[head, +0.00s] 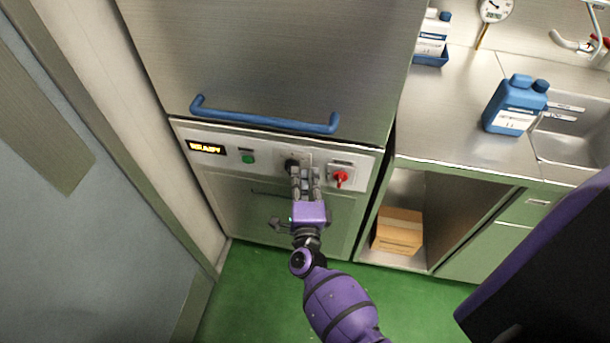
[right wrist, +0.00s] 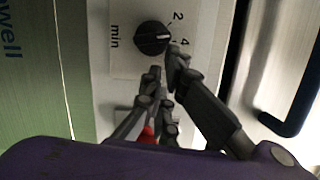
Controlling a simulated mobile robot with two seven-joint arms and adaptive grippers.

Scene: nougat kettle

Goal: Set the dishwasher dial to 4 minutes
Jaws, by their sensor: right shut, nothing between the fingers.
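The dishwasher's black dial (head: 291,163) is on the control panel under the hood. In the right wrist view the dial (right wrist: 151,38) sits on a light plate with the marks 2, 4 and "min". Its white pointer line points to the right, roughly between 2 and 4; I cannot read the exact setting. My right gripper (head: 303,176) is at the panel, with its fingertips (right wrist: 165,68) just beside the dial. It is shut with nothing between the fingers. I cannot tell whether a fingertip touches the knob. My left gripper is not in view.
The panel also has a yellow-lit display (head: 206,148), a green button (head: 248,157) and a red switch (head: 341,178) close to the right fingers. A blue hood handle (head: 265,121) runs above. A steel counter with a blue canister (head: 516,105) stands to the right.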

